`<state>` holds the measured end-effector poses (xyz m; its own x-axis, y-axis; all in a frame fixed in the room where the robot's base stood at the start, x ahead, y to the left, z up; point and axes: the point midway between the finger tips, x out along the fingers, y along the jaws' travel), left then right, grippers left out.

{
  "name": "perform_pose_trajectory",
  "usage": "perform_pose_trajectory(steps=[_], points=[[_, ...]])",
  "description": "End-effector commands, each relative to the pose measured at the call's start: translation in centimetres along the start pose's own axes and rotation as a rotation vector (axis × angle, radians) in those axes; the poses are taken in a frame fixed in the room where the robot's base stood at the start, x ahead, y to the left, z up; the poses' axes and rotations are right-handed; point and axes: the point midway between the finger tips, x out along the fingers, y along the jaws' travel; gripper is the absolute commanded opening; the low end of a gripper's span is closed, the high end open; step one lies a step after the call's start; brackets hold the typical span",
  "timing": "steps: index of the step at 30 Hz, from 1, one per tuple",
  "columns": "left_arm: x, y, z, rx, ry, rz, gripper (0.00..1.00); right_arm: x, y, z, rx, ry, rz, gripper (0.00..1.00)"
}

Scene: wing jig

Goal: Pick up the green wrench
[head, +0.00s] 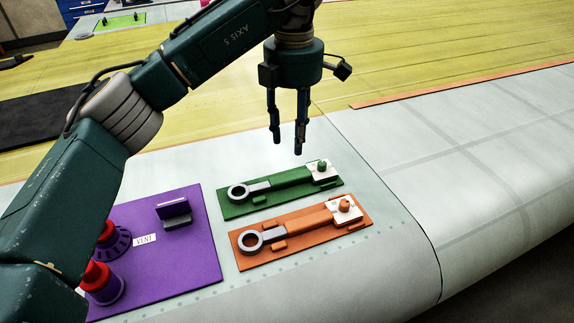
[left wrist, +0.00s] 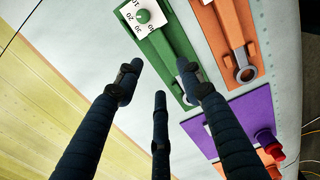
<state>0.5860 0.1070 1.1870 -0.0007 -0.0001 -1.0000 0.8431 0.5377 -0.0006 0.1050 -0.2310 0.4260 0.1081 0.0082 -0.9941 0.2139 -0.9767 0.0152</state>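The green wrench (head: 285,181) has a green handle and a grey ring end. It lies on a green board (head: 232,210), its handle end at a white dial plate (head: 320,171) with a green knob. In the left wrist view the wrench (left wrist: 167,52) lies beyond the fingers, and a finger partly covers its ring end. My left gripper (head: 287,146) points down above the wing surface, behind the green board and apart from the wrench. Its three fingers (left wrist: 158,82) are spread with nothing between them. My right gripper is not in view.
An orange board (head: 240,262) with a similar orange wrench (head: 300,222) lies just in front of the green board. A purple panel (head: 195,255) with red-topped knobs is to the left. The pale wing surface to the right (head: 460,150) is clear.

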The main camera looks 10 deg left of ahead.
Motion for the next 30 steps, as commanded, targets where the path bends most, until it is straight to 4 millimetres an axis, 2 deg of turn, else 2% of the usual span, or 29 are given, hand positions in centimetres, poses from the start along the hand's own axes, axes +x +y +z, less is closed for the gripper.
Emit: perform_pose_trajectory(steps=[1, 3, 7, 14, 18, 20, 24, 30], points=[[0.9, 0.0, -0.1, -0.001, 0.004, -0.004, 0.38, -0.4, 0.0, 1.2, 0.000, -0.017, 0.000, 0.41], [2.1, -0.1, -0.1, 0.000, 0.003, -0.005, 0.38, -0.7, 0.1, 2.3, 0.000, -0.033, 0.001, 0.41], [3.8, 0.0, -0.1, -0.001, 0.003, -0.003, 0.38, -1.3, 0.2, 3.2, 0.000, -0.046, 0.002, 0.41], [5.5, -0.1, -0.1, -0.001, 0.003, -0.004, 0.38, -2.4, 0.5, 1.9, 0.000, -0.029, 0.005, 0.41], [7.5, -0.3, 0.0, -0.002, 0.004, -0.005, 0.38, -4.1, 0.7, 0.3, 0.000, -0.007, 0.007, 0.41], [8.5, -0.2, 0.1, -0.002, 0.002, -0.004, 0.38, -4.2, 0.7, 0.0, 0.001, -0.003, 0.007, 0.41], [9.8, -0.2, 0.1, -0.001, 0.001, -0.001, 0.38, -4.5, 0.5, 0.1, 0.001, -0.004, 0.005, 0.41], [10.0, -0.2, 0.1, -0.002, 0.000, 0.000, 0.38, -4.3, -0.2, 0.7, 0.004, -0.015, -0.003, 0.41]])
